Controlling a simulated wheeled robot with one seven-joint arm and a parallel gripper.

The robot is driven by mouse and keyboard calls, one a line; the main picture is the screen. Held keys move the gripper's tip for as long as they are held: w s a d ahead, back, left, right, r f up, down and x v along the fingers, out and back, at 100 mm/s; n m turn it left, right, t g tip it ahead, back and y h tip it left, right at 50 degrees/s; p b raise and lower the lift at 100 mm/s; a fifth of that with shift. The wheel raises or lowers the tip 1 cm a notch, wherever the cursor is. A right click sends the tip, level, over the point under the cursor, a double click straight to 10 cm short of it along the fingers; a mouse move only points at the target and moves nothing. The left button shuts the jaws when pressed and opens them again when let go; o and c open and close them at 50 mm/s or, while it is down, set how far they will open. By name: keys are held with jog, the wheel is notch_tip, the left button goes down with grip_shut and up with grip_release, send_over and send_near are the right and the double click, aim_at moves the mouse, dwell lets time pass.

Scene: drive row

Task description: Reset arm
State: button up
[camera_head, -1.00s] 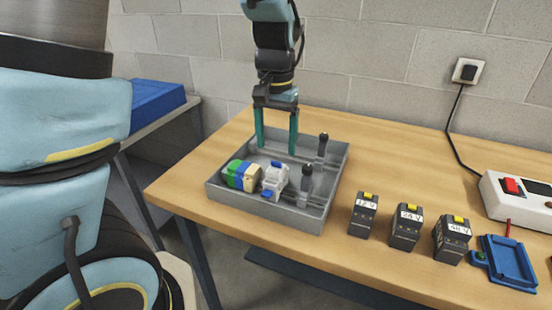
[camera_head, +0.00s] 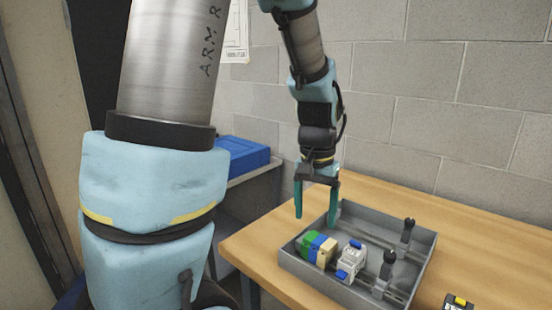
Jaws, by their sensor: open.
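My gripper (camera_head: 316,205) hangs pointing down with its two teal fingers spread and nothing between them. It is above and behind the left back part of the grey tray (camera_head: 322,291). My arm comes down to it from the top of the picture.
In the tray are a green, blue and cream block (camera_head: 317,248), a white and blue part (camera_head: 351,262) and two dark-knobbed posts, one at the front (camera_head: 387,268) and one behind (camera_head: 407,232). A blue case (camera_head: 240,156) sits on a side table. A block wall stands behind.

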jog(key=s+a+f+n+t, duration=0.1)
jog(key=a+n, duration=0.3)
jog(key=a, duration=1.2)
jog(key=shift+s+a+f+n, duration=0.25)
jog(key=shift+s+f+n, duration=0.1)
jog(key=shift+n, duration=0.05)
